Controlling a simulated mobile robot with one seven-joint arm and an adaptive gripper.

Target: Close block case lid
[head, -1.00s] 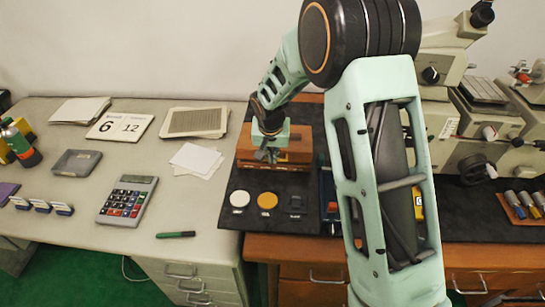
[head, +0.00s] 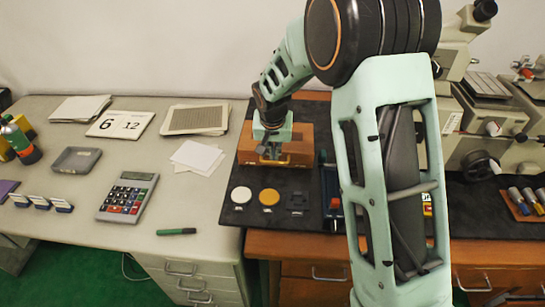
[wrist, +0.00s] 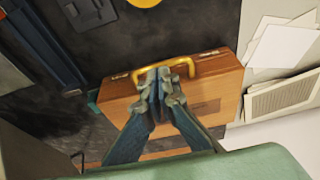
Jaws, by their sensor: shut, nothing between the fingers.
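The wooden block case (head: 300,148) sits on the dark mat near the back, partly behind my arm in the head view. In the wrist view the case (wrist: 228,88) shows a flat wooden top, a darker rectangle on it, a yellow handle (wrist: 207,64) and small latches along the handle edge. The lid appears to lie flat; I cannot tell whether a thin gap remains. My gripper (head: 270,158) is shut and empty, at the handle side of the case. In the wrist view its fingertips (wrist: 157,76) overlap the handle edge; contact is unclear.
A white disc (head: 241,194), a yellow disc (head: 269,197) and a small black part (head: 298,199) lie on the mat in front of the case. A blue tray (wrist: 38,45) lies beside them. Papers (head: 197,157) lie left of the case. Microscope equipment stands at right.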

